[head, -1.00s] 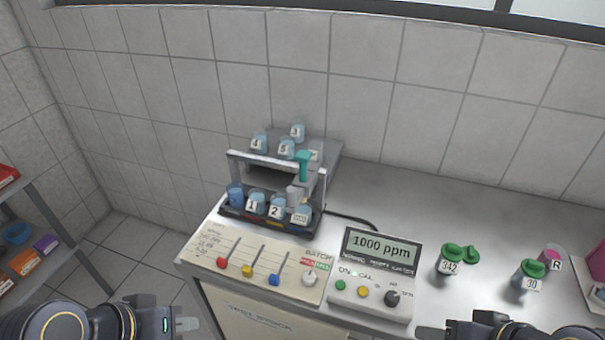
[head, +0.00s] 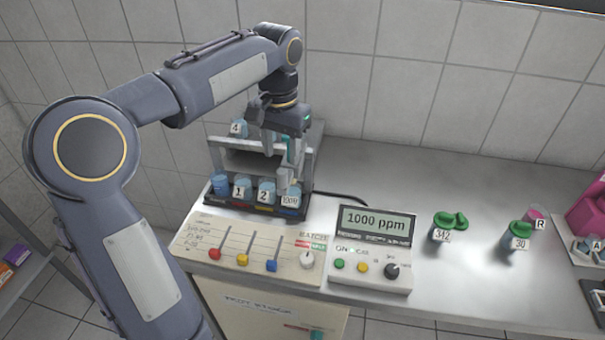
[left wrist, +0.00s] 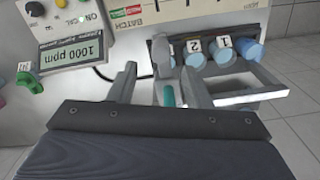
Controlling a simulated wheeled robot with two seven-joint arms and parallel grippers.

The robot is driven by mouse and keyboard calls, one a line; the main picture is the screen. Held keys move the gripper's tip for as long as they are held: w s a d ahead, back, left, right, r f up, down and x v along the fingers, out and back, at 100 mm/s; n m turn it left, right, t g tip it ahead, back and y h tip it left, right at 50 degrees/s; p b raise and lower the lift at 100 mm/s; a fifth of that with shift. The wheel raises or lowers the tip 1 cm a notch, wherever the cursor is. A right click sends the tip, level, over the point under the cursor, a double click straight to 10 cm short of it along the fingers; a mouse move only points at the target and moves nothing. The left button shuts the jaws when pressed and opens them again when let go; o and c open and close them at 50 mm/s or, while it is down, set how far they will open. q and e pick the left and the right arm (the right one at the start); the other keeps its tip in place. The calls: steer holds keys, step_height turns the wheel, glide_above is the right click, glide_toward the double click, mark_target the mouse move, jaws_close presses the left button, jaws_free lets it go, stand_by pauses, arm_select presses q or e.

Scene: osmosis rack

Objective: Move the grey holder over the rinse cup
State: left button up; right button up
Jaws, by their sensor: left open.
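The grey holder (head: 284,178) is an upright grey piece with a teal stem at the right end of the rack's front row; it also shows in the left wrist view (left wrist: 161,55). The teal stem (left wrist: 169,95) stands between my left gripper's fingers. My left gripper (head: 283,150) is open above the rack, its fingers apart on either side of the stem; its fingers also show in the left wrist view (left wrist: 160,85). A blue cup with a small unreadable label (head: 291,204) is under the holder. My right gripper is out of view.
Cups 1 (head: 241,189) and 2 (head: 265,192) and a plain blue cup (head: 220,184) stand beside it. Cup 4 (head: 238,129) is on the rear shelf. A slider panel (head: 245,250) and 1000 ppm meter (head: 375,240) lie in front. Green-capped bottles (head: 441,230) stand right.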

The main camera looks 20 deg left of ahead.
mark_target(282, 171)
arm_select(q)
step_height(282, 171, down, 7)
steer(key=shift+s+f, duration=0.1)
steer(key=shift+f, duration=0.1)
stand_by(0.3)
jaws_close()
